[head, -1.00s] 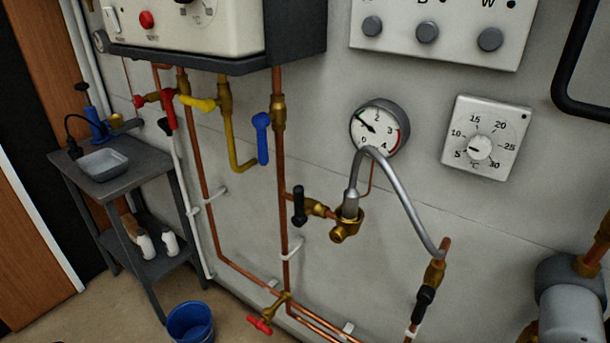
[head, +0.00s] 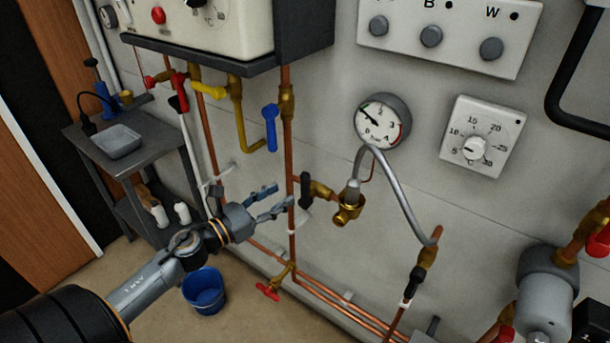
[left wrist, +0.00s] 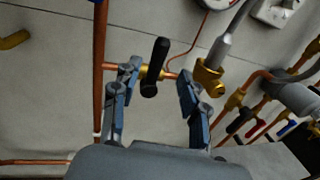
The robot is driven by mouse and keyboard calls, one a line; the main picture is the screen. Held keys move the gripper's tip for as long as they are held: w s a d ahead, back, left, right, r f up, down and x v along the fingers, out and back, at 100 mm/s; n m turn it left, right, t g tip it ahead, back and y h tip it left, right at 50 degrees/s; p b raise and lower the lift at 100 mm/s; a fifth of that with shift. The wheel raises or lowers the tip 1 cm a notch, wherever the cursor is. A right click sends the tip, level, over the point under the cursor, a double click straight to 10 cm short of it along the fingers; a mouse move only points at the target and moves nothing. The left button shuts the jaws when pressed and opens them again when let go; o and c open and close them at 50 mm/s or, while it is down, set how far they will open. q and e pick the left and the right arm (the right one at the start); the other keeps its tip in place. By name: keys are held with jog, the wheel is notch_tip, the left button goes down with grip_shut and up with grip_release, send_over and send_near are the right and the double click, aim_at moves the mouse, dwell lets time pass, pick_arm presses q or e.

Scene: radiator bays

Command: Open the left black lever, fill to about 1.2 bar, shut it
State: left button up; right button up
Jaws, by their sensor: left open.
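The left black lever (head: 305,190) stands upright across the short horizontal brass valve piece, left of the brass fitting (head: 347,210) at the hose's upper end. It also shows in the left wrist view (left wrist: 153,68). My left gripper (head: 283,196) is open, just left of the lever in the head view. In the left wrist view its fingers (left wrist: 159,73) stand on either side of the lever, with no clear contact. The round gauge (head: 382,121) has its needle pointing up-left, near 1; the exact value is hard to read. My right gripper is not in view.
A grey hose (head: 400,185) loops down to a second black lever (head: 412,283). A blue lever (head: 270,128) and yellow lever (head: 209,91) hang under the boiler. A vertical copper pipe (head: 291,155) runs close to my fingers. A blue bucket (head: 204,290) stands on the floor.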

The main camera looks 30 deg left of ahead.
aim_at(305, 180)
pick_arm(q)
jog(key=p+x, duration=0.2)
jog(key=x, duration=0.6)
jog(key=shift+w+p, duration=0.3)
jog(key=shift+w+d+f, duration=0.1)
jog(key=shift+w+d, duration=0.05)
jog(key=shift+w, duration=0.2)
grip_shut()
